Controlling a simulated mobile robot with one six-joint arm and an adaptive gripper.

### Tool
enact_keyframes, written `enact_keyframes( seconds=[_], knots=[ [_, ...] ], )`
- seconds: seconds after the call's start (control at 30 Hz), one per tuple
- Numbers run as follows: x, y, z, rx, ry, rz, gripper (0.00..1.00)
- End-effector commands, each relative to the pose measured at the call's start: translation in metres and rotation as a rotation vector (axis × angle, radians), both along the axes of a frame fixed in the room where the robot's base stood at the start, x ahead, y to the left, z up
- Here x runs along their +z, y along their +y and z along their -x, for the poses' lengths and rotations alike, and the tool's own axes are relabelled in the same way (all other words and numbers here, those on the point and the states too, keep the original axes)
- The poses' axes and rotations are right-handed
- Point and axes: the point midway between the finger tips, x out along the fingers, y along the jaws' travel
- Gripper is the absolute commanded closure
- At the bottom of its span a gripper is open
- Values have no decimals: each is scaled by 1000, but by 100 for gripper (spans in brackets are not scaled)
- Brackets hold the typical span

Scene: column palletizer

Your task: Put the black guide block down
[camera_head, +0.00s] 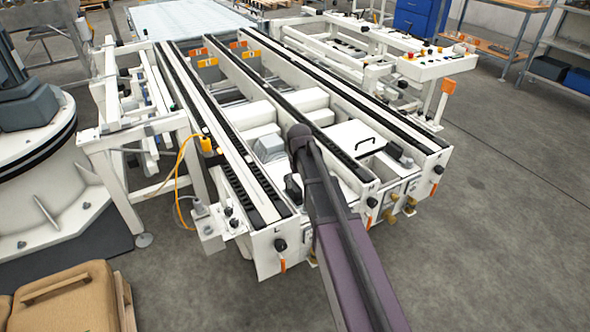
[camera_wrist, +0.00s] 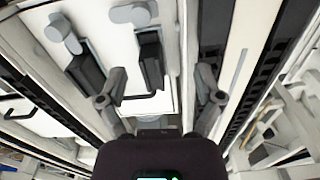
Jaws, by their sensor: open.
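In the wrist view my gripper (camera_wrist: 161,78) has its two grey fingers spread wide apart, with nothing held between them. A black block (camera_wrist: 150,62) stands on a white surface beyond the fingers, within the gap between them and nearer the left one. A second, similar black block (camera_wrist: 85,74) stands to the left, outside the left finger. I cannot tell which of the two is the guide block. In the head view my arm covers the middle of the machine and my gripper cannot be made out. A small black part (camera_head: 293,188) shows just left of my arm there.
The white machine frame (camera_head: 268,262) has long black-lined rails (camera_head: 225,125) on both sides of its middle bay. A white lid with a black handle (camera_head: 362,140) lies right of my arm. A control panel (camera_head: 435,62) stands at the right. Open floor (camera_head: 500,220) lies right of the machine.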

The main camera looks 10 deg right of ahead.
Motion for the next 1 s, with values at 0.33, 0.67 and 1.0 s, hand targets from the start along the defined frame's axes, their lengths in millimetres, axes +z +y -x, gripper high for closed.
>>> enact_keyframes(
  seconds=[0.33,0.67,1.0],
  knots=[
    [0,-2,161,-161,0,0,15],
    [0,-2,206,-223,0,0,15],
    [1,-2,205,-222,1,0,15]
  ],
)
